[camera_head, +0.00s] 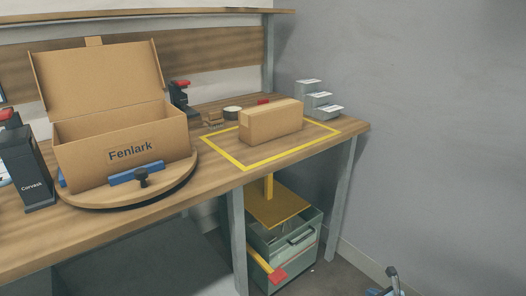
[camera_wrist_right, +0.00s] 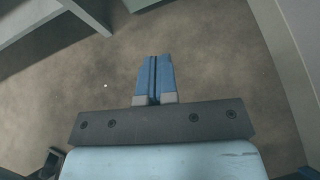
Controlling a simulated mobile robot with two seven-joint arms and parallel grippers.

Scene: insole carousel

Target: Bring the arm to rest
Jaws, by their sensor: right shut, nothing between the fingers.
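My right gripper (camera_wrist_right: 154,78) shows in the right wrist view with its two blue fingers together and nothing between them, above bare grey-brown floor. In the head view a small part of what seems to be my right arm and gripper (camera_head: 392,280) shows at the bottom right edge, low beside the wall and well apart from the workbench. My left gripper is in neither view.
An open Fenlark box (camera_head: 125,152) stands on a round wooden turntable (camera_head: 110,198) on the bench. A closed carton (camera_head: 271,122) sits inside a yellow-taped rectangle (camera_head: 243,166). The floor at right is clear.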

